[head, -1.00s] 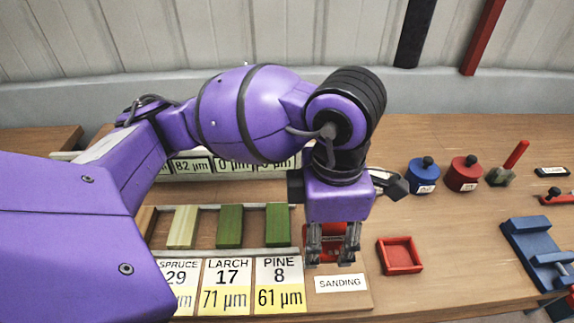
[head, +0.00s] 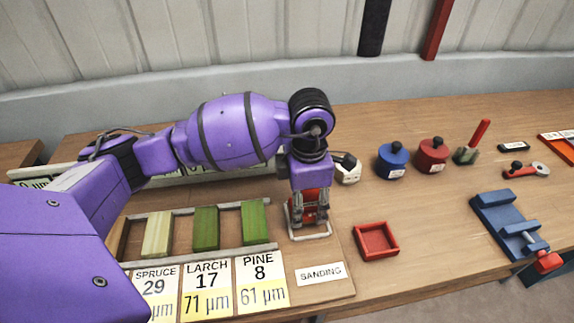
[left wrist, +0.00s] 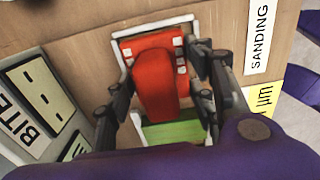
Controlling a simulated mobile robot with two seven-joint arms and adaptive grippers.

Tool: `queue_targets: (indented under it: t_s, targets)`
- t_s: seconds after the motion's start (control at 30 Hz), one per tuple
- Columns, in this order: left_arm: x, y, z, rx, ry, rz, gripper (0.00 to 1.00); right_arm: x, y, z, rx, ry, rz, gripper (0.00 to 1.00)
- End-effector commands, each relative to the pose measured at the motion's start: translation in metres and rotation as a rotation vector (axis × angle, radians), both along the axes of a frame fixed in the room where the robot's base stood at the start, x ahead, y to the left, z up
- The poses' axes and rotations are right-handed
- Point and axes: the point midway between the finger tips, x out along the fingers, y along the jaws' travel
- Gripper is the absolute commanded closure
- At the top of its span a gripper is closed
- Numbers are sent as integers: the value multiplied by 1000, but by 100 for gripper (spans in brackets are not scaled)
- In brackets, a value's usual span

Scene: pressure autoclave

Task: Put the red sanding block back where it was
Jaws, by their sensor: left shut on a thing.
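My left gripper (head: 309,216) points down at the right end of the sample board. It is shut on the red sanding block (head: 310,196), which sits between the fingers. In the left wrist view the red block (left wrist: 155,78) lies between the two fingers (left wrist: 164,90), over a pale rectangular frame (left wrist: 127,34). In the head view this frame (head: 318,236) shows under the gripper, behind the "SANDING" label (head: 320,273). I cannot tell whether the block touches the board inside the frame. My right gripper is not in view.
Green and pale wood strips (head: 206,228) lie left of the frame, with number cards in front. An empty red tray (head: 376,240) stands to the right. Blue (head: 392,162) and red (head: 432,156) knobbed pots stand behind it. A blue vise (head: 505,222) is far right.

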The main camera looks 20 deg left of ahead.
Motion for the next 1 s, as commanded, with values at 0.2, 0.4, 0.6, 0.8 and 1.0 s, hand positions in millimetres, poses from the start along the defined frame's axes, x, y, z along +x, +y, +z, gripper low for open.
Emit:
queue_targets:
  t_s: [0.2,0.4,0.6,0.8,1.0]
  targets:
    - [0,-1,-16,-1,-3,-3,100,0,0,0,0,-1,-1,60]
    - [0,-1,-17,-1,-3,-2,100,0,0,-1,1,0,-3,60]
    - [0,-1,-24,0,-2,-2,100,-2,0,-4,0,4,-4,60]
    - [0,-1,-28,-1,-3,-2,100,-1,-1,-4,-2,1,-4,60]
    - [0,-1,-28,-1,-2,-2,32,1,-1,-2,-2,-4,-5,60]
